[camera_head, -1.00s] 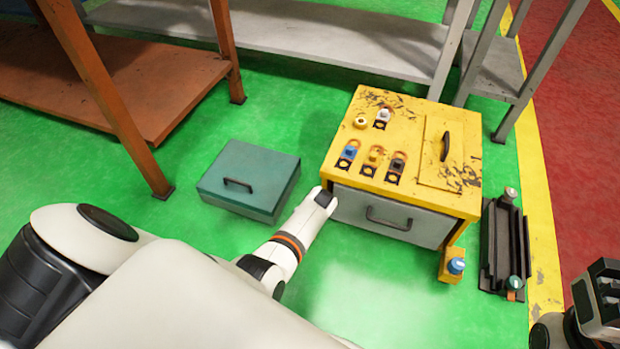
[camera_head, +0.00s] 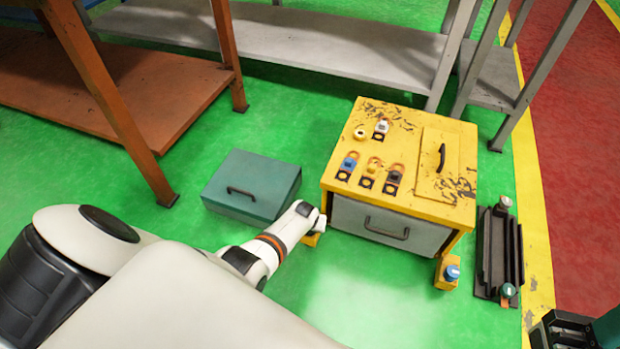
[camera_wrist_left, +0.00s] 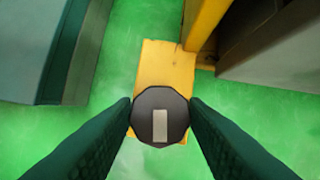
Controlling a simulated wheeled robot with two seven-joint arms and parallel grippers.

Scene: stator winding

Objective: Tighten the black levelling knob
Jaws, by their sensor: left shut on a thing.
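The black levelling knob (camera_wrist_left: 160,112) sits on a yellow foot block (camera_wrist_left: 165,62) in the left wrist view. It is dark and many-sided, with a pale rectangular mark on top. My left gripper (camera_wrist_left: 160,108) has its two dark green fingers against opposite sides of the knob. In the head view my left gripper (camera_head: 318,222) is at the cabinet's front left corner, above a yellow foot block (camera_head: 311,239); the knob is hidden there by my wrist. My right gripper (camera_head: 575,330) is partly cut off at the bottom right, and its opening is unclear.
The yellow cabinet (camera_head: 400,195) has a grey drawer (camera_head: 385,226) and several coloured switches on top. A blue knob (camera_head: 453,272) is on its front right foot. A teal box (camera_head: 250,185) stands close left. A black rail fixture (camera_head: 499,252) lies right. Green floor is clear in front.

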